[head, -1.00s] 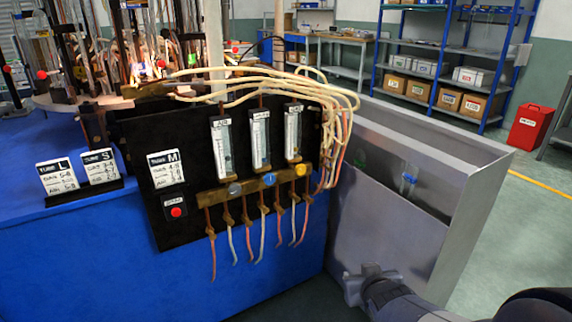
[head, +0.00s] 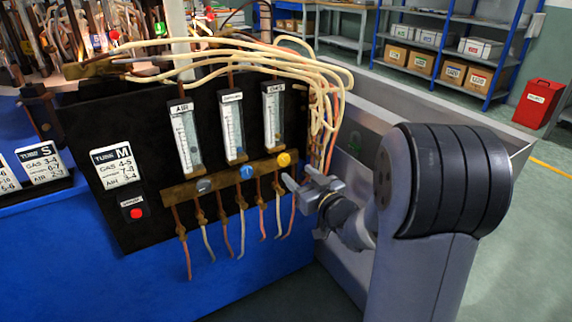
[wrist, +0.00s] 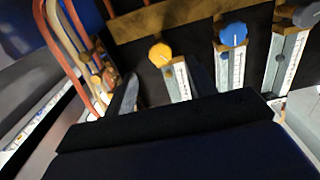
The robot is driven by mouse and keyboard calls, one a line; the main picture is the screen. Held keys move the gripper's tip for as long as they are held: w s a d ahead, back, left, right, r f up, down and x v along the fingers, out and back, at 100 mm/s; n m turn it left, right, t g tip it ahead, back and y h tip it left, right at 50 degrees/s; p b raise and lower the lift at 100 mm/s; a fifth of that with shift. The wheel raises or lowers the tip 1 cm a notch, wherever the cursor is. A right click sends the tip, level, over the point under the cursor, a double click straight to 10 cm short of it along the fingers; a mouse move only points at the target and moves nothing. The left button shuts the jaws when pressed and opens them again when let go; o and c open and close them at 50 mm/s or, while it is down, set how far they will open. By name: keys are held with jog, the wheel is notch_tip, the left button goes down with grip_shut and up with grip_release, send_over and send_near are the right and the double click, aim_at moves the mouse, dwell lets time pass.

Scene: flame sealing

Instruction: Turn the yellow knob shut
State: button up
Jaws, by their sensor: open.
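The yellow knob (head: 284,159) sits at the right end of a brass bar (head: 222,181) on the black panel, below the right flow tube. In the wrist view the yellow knob (wrist: 160,53) is at upper middle, beyond my fingers. My gripper (head: 297,184) is just right of and below the knob in the head view, apart from it, open and empty. In the wrist view one finger of my gripper (wrist: 160,92) shows left of the knob and the other looks dark below right. The gripper's own body hides the lower wrist view.
A blue knob (head: 246,172) and a grey knob (head: 204,185) are left on the same bar. Thin tubes hang below the bar. A grey metal bin (head: 440,106) stands behind my arm.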

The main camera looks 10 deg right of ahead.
aim_at(285, 161)
jog(key=b+x, duration=0.1)
jog(key=x, duration=0.5)
jog(key=shift+w+a, duration=0.1)
jog(key=shift+w, duration=0.25)
jog(key=shift+c, duration=0.5)
jog(key=c, duration=0.8)
jog(key=shift+c, duration=0.2)
jog(key=shift+p, duration=0.3)
